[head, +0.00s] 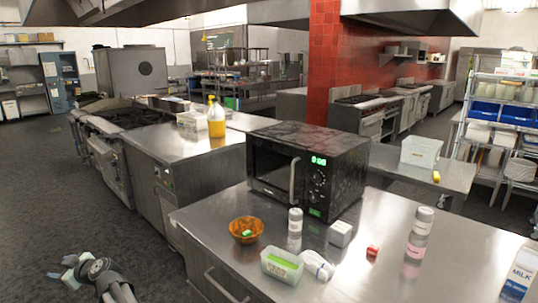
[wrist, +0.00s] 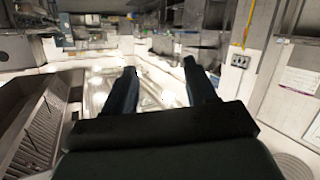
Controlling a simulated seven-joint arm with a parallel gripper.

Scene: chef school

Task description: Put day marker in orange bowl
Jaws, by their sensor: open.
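The orange bowl (head: 240,237) stands near the left front edge of the steel counter in the head view. A small green item (head: 247,233) shows inside it. I cannot tell for sure which thing is the day marker. A small red block (head: 372,250) with a pale side lies on the counter to the right of the bowl. My gripper (head: 66,266) is low at the left, over the floor and well away from the counter. In the wrist view my gripper (wrist: 160,66) is open, with nothing between its fingers.
Near the bowl are a clear tub with a green label (head: 282,265), a white item (head: 317,264), a shaker (head: 295,220) and a white box (head: 340,233). A microwave (head: 307,168) stands behind. Bottles (head: 418,235) and a milk carton (head: 519,274) are at right.

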